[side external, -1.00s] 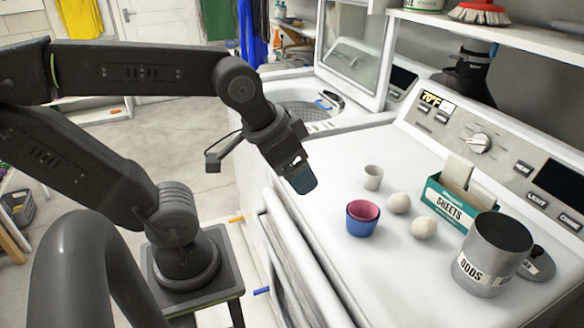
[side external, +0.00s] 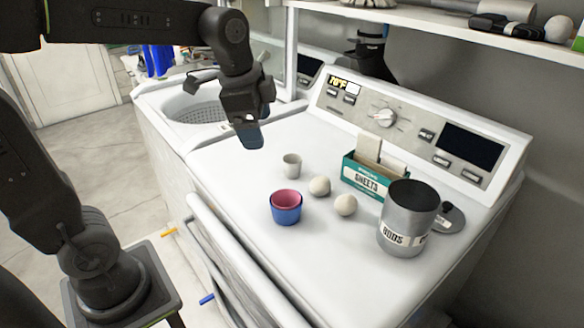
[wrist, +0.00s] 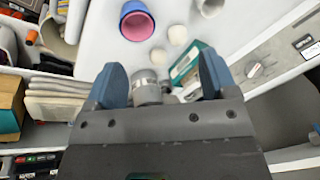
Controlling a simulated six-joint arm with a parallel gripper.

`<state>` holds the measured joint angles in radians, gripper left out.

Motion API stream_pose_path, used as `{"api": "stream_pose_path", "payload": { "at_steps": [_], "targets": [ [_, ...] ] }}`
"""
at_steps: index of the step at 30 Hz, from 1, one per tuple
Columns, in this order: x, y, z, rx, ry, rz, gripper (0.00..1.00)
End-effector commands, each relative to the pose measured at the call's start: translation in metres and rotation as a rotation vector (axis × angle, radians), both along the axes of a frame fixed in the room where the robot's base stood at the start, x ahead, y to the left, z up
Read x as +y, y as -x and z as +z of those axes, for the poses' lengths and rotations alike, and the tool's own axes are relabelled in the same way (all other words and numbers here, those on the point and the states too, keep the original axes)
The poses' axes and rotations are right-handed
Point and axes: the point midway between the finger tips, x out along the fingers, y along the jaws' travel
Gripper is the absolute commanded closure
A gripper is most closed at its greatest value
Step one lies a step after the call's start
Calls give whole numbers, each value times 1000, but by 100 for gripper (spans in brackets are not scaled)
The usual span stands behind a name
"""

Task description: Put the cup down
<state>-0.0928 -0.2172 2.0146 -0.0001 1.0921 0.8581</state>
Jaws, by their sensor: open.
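A blue cup (side external: 286,215) stands upright on the white dryer top with a pink cup (side external: 287,197) nested in it. The pair also shows in the wrist view, the blue cup (wrist: 126,10) around the pink cup (wrist: 137,27). A small pale grey cup (side external: 291,165) stands upright behind them and shows at the top edge of the wrist view (wrist: 210,6). My gripper (side external: 250,136) is above the dryer's left part, apart from all the cups. In the wrist view its blue fingers are spread (wrist: 160,76) with nothing held between them.
Two pale balls (side external: 320,186) sit right of the cups. The control panel (side external: 415,125) rises at the back under a shelf (side external: 420,19). The dryer's front top is clear.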

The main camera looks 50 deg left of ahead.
Motion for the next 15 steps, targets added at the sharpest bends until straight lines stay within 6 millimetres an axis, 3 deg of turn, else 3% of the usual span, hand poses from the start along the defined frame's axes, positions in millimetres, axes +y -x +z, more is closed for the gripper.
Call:
{"api": "stream_pose_path", "payload": {
  "at_steps": [1,6,10,15],
  "targets": [
    [8,-21,-4,43,-22,-95,21],
    [30,-78,-19,155,-72,-443,21],
    [45,-108,-35,212,-81,-648,21],
    [55,-126,-48,243,-80,-792,21]
  ]
}}
